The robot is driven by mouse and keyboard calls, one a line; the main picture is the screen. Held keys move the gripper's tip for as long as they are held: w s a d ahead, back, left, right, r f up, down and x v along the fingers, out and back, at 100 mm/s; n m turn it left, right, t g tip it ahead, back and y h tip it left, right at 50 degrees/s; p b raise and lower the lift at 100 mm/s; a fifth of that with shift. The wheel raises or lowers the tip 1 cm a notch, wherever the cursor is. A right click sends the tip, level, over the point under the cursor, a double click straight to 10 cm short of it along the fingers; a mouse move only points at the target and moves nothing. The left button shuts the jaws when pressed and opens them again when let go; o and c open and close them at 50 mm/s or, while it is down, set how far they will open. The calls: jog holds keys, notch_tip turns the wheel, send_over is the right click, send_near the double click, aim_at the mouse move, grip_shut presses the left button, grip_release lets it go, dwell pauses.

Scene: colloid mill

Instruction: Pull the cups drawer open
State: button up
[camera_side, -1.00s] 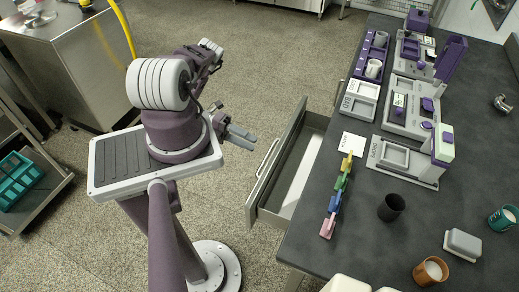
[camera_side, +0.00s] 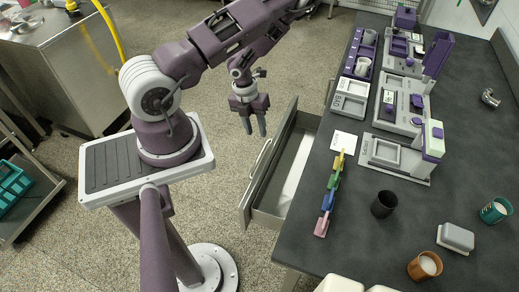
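A grey drawer (camera_side: 274,150) stands pulled out from the left side of the dark counter. Its bar handle (camera_side: 257,168) faces left, and a pale strip lies along the visible part of its inside. I cannot read a label on it or see any cups in it. My gripper (camera_side: 254,127) points down, with its two fingers apart and nothing between them. In the picture it is just left of the drawer's far end, above the handle; its exact height is unclear. It does not appear to touch the drawer.
A second handle (camera_side: 330,92) shows on the counter's side farther back. On the counter (camera_side: 345,235) are a dark cup (camera_side: 384,204), a brown cup (camera_side: 425,265), a teal cup (camera_side: 495,210), coloured scoops (camera_side: 329,198) and grey-purple machines (camera_side: 402,108).

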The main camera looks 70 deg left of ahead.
aim_at(261, 154)
jog(key=f, duration=0.6)
jog(key=w+d+f, duration=0.1)
jog(key=f, duration=0.3)
grip_shut()
dwell(1.1)
